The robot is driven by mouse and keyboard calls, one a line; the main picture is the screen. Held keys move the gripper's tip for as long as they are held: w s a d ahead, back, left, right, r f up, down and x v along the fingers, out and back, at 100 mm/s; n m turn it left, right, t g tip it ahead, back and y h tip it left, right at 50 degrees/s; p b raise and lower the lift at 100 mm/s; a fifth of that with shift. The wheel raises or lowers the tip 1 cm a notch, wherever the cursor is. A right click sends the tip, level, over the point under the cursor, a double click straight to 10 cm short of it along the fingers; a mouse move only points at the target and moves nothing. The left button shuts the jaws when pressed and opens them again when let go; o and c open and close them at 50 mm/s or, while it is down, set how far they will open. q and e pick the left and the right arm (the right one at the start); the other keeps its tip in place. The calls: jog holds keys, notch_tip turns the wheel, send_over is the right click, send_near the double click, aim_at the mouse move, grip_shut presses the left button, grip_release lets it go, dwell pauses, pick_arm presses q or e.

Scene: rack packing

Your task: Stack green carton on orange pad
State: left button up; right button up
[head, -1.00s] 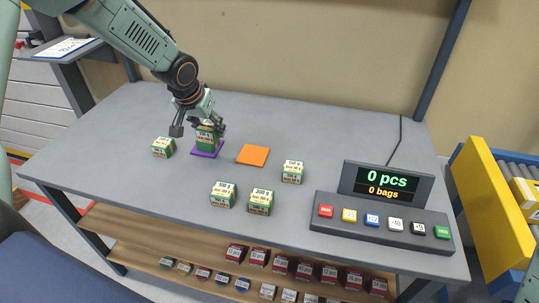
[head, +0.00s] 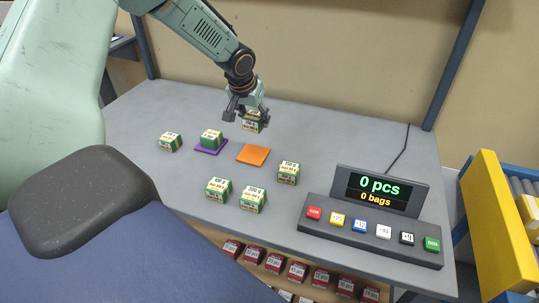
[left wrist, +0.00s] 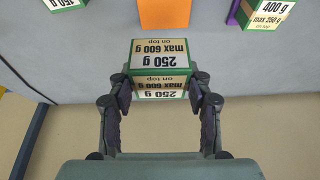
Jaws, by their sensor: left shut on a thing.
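My left gripper (head: 247,116) is shut on a green carton (head: 252,123) with a pale label, held above the table behind the orange pad (head: 253,154). In the left wrist view the held carton (left wrist: 160,52) reads 250 g, max 600 g on top, and sits between both fingers. The orange pad, also in the left wrist view (left wrist: 165,14), is bare. Another green carton (head: 211,137) stands on the purple pad (head: 212,150); in the left wrist view this carton (left wrist: 268,13) reads 400 g, max 250 g. My right gripper is out of view.
Loose green cartons stand at left (head: 170,142), right (head: 288,173) and front (head: 218,189), with another (head: 252,199) beside the front one. A button console (head: 370,232) with a display (head: 380,190) fills the right front. The table's back right is clear.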

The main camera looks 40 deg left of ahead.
pick_arm(q)
jog(key=shift+s+a+n, duration=0.25)
jog(key=shift+a+n, duration=0.05)
jog(key=shift+a, duration=0.15)
jog(key=shift+s+a+f, duration=0.1)
jog(key=shift+a+f, duration=0.05)
jog(key=shift+f, duration=0.25)
jog(key=b, duration=0.1)
send_over(255, 151)
jog(key=s, duration=0.1)
jog(key=f, duration=0.5)
jog(key=shift+s+d+f, duration=0.1)
jog(key=shift+d+f, duration=0.05)
jog(key=shift+d, duration=0.1)
jog(key=shift+s+a+f, duration=0.1)
jog(key=shift+a+f, duration=0.1)
jog(key=shift+f, duration=0.35)
jog(key=f, duration=0.1)
jog(key=f+b, duration=0.1)
jog(key=f, duration=0.1)
jog(key=shift+d, duration=0.2)
jog(key=shift+w, duration=0.2)
jog(key=shift+s+a+f, duration=0.1)
jog(key=shift+s+f, duration=0.05)
jog(key=o, duration=1.2)
jog(key=shift+s, duration=0.15)
jog(key=shift+o, duration=1.4)
jog(key=shift+w, duration=0.2)
jog(key=shift+s, duration=0.1)
